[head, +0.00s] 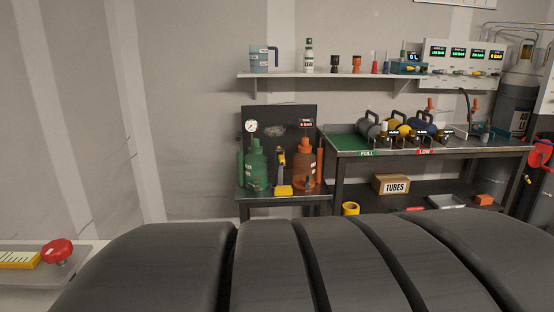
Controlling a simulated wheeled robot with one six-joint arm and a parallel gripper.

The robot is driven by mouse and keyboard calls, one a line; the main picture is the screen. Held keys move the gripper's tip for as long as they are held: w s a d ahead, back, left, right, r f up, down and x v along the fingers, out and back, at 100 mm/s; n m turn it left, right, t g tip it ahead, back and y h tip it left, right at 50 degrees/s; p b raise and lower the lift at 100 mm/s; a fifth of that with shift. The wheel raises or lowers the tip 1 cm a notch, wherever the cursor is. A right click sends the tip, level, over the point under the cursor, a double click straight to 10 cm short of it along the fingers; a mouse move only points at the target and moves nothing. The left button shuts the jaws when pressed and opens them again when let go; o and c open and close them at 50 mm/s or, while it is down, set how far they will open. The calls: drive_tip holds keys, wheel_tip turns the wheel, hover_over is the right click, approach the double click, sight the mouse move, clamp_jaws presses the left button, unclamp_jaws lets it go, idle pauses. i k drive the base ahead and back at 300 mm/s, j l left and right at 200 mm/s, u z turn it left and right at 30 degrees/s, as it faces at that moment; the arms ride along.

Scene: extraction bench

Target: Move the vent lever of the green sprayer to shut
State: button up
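The green sprayer (256,168) stands upright at the left of a small dark bench, in the middle of the head view. A round white gauge (251,126) shows just above it. The sprayer is small and distant here, so I cannot make out its vent lever or the lever's position. My gripper is not in view.
An orange sprayer (304,168) stands to the right on the same bench (285,198), with a yellow-and-black device (282,172) between them. A longer bench (480,150) with several cylinders adjoins on the right. A shelf (300,75) hangs above. Large black rounded shapes fill the foreground.

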sight(256, 185)
drive_tip(key=i+j+z, duration=0.1)
drive_tip(key=i, duration=0.3)
drive_tip(key=i+j, duration=0.25)
drive_tip(key=i, duration=0.2)
drive_tip(key=i+j+z, duration=0.15)
drive_tip(key=i, duration=0.25)
drive_tip(key=i+j+z, duration=0.1)
drive_tip(key=i+j, duration=0.15)
drive_tip(key=i, duration=0.15)
